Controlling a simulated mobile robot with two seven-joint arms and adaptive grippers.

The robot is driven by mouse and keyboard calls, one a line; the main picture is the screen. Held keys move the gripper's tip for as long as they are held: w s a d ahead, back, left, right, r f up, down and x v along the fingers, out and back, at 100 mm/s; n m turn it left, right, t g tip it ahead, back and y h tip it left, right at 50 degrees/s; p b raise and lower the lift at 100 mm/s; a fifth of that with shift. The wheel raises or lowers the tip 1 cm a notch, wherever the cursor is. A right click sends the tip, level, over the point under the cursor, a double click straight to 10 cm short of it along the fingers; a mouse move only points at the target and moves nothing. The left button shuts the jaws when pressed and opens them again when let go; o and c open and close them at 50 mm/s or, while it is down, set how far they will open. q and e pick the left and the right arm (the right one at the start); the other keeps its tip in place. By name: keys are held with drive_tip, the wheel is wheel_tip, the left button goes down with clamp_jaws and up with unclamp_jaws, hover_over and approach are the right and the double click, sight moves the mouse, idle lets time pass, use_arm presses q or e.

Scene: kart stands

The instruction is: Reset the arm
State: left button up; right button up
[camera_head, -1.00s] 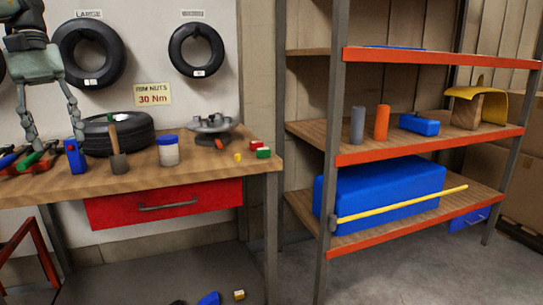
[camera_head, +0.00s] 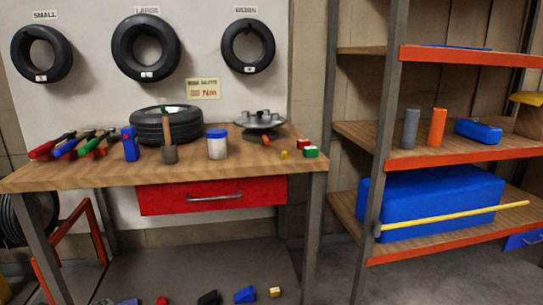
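Neither of my grippers nor arms is in the head view now. The view shows a wooden workbench (camera_head: 95,178) with a red drawer (camera_head: 260,190). On the bench stand a black tyre (camera_head: 185,128), a brush or scraper with a wooden handle (camera_head: 169,153), a white jar with a blue lid (camera_head: 217,146), a blue box-like device (camera_head: 130,143) and a grey round hub with studs (camera_head: 259,125). Several tools with red, blue and green handles (camera_head: 85,146) lie at the left.
Small blocks (camera_head: 245,294) lie on the floor below the bench. Tyres (camera_head: 146,48) hang on the wall.

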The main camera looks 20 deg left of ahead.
use_arm(q)
drive_tip(key=s+d+f+n+g+y, duration=0.1)
drive_tip(key=s+d+f+n, duration=0.2)
drive_tip(key=d+f+n, duration=0.15)
drive_tip(key=s+d+f+n+g, duration=0.2)
drive_tip(key=s+d+f+n, duration=0.1)
drive_tip(key=f, duration=0.3)
drive_tip(key=s+d+f+n+g, duration=0.2)
drive_tip(key=s+d+f+n, duration=0.1)
drive_tip(key=d, duration=0.6)
drive_tip(key=s+d+f+n+g+h, duration=0.1)
drive_tip(key=s+d+f+n, duration=0.3)
drive_tip(key=d, duration=0.5)
drive_tip(key=s+d+f+n+g+h, duration=0.1)
drive_tip(key=s+d+f+n+g, duration=0.2)
drive_tip(key=d, duration=0.6)
drive_tip(key=shift+s+d+f+n, duration=0.35)
drive_tip(key=shift+s+f+n, duration=0.2)
drive_tip(key=shift+n, duration=0.2)
